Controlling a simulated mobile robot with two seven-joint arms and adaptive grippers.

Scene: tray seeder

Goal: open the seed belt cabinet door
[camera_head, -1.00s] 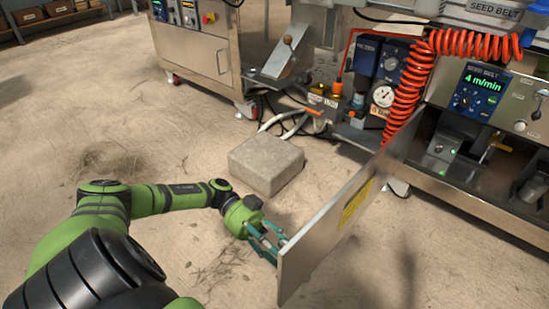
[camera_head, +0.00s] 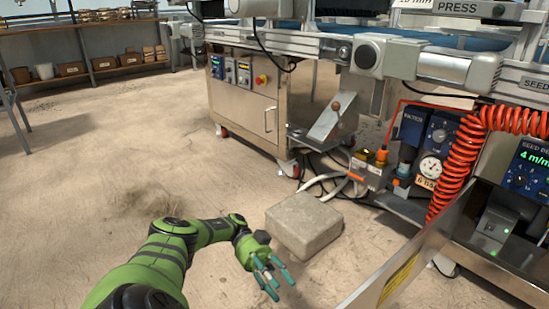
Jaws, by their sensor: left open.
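The seed belt cabinet door (camera_head: 412,262) is a flat grey metal panel with a yellow label. It stands swung out from the seed belt cabinet at the lower right, and the frame's bottom edge cuts it off. Part of the cabinet inside shows behind it, with a grey box (camera_head: 494,228) with a green light. The blue seed belt display (camera_head: 535,172) is above. My left gripper (camera_head: 273,285) is open and empty, to the left of the door and apart from it in the picture. My right gripper is not in view.
A concrete block (camera_head: 304,224) lies on the floor just beyond my left gripper. An orange coiled hose (camera_head: 463,160) hangs beside the cabinet. A steel cabinet on wheels (camera_head: 243,105) stands further back.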

